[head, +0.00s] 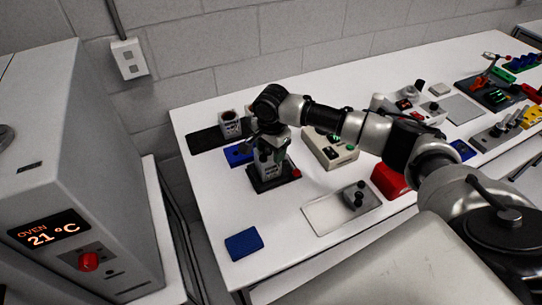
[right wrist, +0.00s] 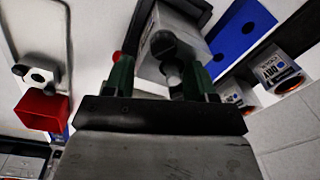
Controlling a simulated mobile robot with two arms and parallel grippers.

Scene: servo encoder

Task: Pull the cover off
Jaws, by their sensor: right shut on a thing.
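The cover is a light grey box (head: 268,162) that stands upright on a black base (head: 262,185) with a red knob at its right corner. In the right wrist view the same box (right wrist: 148,65) has a dark knob (right wrist: 165,44) on its near face. My right gripper (head: 270,142) reaches down onto the top of the box. The arm and gripper hide part of the top. I cannot tell any gap between cover and base. My left gripper is not in view.
A beige control box (head: 330,150) stands to the right. A blue pad (head: 244,243) lies near the front edge. White table is clear between box and pad.

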